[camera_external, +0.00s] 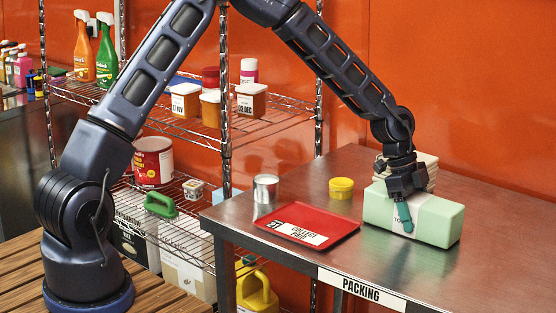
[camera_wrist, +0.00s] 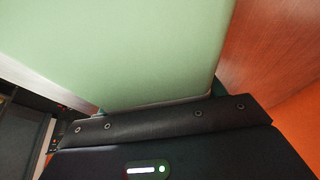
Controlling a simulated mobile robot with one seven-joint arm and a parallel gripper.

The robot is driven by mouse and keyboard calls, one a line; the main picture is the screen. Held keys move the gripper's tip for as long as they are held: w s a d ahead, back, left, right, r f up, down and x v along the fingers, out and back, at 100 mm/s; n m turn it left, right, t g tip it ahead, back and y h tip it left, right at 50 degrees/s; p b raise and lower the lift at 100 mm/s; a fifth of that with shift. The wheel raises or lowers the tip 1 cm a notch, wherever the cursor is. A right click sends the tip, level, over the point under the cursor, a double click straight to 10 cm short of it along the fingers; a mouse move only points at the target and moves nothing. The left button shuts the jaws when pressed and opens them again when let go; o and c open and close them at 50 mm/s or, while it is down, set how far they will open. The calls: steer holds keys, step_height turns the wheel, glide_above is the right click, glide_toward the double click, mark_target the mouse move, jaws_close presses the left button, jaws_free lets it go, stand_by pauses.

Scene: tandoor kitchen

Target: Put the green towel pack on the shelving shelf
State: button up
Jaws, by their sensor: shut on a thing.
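The green towel pack (camera_external: 440,224) is a pale green block with a white label band, on the steel packing table (camera_external: 300,182) at the right. My gripper (camera_external: 403,215) is shut on the pack, with a teal finger against its front face. In the wrist view the pack's green surface (camera_wrist: 130,45) fills most of the picture, close to the gripper. I cannot tell whether the pack is lifted off the table. The wire shelving (camera_external: 195,128) stands at the left behind my arm, with bottles and tubs on its shelves.
A red tray (camera_external: 315,215), a tin can (camera_external: 266,188) and a yellow tub (camera_external: 341,188) are on the table left of the pack. A white stack (camera_external: 425,165) is behind the gripper. The shelving's middle level holds orange tubs (camera_external: 251,100); a red tin (camera_external: 153,162) is lower.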

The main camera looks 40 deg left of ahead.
steer(key=o, duration=1.2)
steer(key=shift+f, duration=0.1)
steer(key=v, duration=1.2)
steer(key=shift+r, duration=0.25)
steer(key=s+a+r+n+t+y, duration=0.1)
steer(key=s+a+r+n, duration=0.3)
steer(key=s+a, duration=0.5)
steer(key=s+a+r+n+t+y, duration=0.1)
steer(key=s+a+r+n+y, duration=0.1)
steer(key=s+a+r+n, duration=0.3)
steer(key=s+a+r+n+t+y, duration=0.1)
steer(key=s+a+r+n, duration=0.3)
steer(key=s+a+r, duration=0.7)
steer(key=shift+s+a+r+n+t+y, duration=0.15)
steer(key=shift+s+a, duration=0.25)
steer(key=shift+s, duration=0.45)
steer(key=shift+s+a+f+n+t+y, duration=0.1)
steer(key=shift+s+a, duration=0.25)
steer(key=shift+s, duration=0.55)
steer(key=shift+s+a+r+n+t+y, duration=0.15)
steer(key=shift+s+a, duration=0.25)
steer(key=shift+s, duration=0.45)
steer(key=shift+o, duration=0.3)
steer(key=s+a+f+n, duration=0.1)
steer(key=s+a+n, duration=0.3)
steer(key=s, duration=0.6)
steer(key=shift+s+a+t, duration=0.15)
steer(key=shift+a+t, duration=0.25)
